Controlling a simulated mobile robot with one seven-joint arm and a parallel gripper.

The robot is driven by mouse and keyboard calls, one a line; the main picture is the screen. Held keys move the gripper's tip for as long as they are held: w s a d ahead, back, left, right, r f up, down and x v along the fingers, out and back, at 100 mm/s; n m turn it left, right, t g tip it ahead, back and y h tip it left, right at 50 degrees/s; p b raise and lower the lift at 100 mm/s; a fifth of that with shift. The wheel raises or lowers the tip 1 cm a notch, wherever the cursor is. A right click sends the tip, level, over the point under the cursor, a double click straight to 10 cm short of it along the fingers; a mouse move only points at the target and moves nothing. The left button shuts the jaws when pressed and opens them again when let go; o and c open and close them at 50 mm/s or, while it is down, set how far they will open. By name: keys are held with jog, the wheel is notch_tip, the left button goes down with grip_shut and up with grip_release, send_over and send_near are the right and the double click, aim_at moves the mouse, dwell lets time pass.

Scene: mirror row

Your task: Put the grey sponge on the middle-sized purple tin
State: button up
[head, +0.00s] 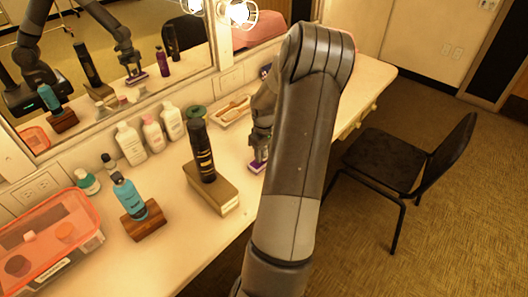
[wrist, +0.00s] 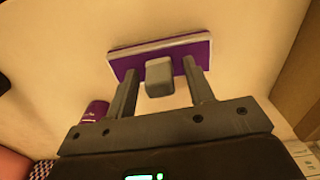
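My gripper (wrist: 160,64) is open, pointing down at the counter. In the wrist view a small grey block, likely the grey sponge (wrist: 159,76), sits between the fingers with a gap on each side. Just beyond it lies a flat purple slab with a pale edge (wrist: 195,46); the grey block appears to rest on it, though contact is hard to judge. A purple cylinder (wrist: 96,111) shows at the left, outside the fingers. I cannot tell for sure which is the middle-sized tin. In the head view the purple slab (head: 257,167) is beneath my gripper (head: 260,158), and my arm hides much.
A black bottle (head: 201,150) stands on a tan box (head: 212,190). A blue bottle (head: 128,196) stands on a wooden block (head: 142,219). White bottles (head: 130,144) line the mirror (head: 105,60). An orange-lidded bin (head: 45,240) is at the left. A chair (head: 400,160) stands right.

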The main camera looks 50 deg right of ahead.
aim_at(264, 149)
jog(key=shift+r, duration=0.15)
notch_tip(264, 149, up, 12)
dwell(0.5)
dwell(0.5)
jog(key=w+a+r+t+h, duration=0.1)
jog(key=a+r, duration=0.5)
jog(key=a, duration=0.1)
jog(key=w+a+r+t+h, duration=0.1)
jog(key=w+a+r, duration=0.1)
jog(key=a+r, duration=0.5)
jog(key=w+a+r+t+h, duration=0.1)
jog(key=a+r, duration=0.6)
jog(key=shift+w+a+n+t+h, duration=0.2)
jog(key=shift+w+n+t+h, duration=0.1)
jog(key=shift+n, duration=0.1)
jog(key=s+a+f+t+y, duration=0.1)
jog(key=s+a+f, duration=0.1)
jog(key=s+a, duration=0.6)
jog(key=s+a+f+t+y, duration=0.1)
jog(key=s+a+f+y, duration=0.1)
jog(key=s+a, duration=0.6)
jog(key=a, duration=0.3)
jog(key=shift+s+m+y, duration=0.3)
jog(key=shift+m, duration=0.1)
jog(key=shift+f, duration=0.1)
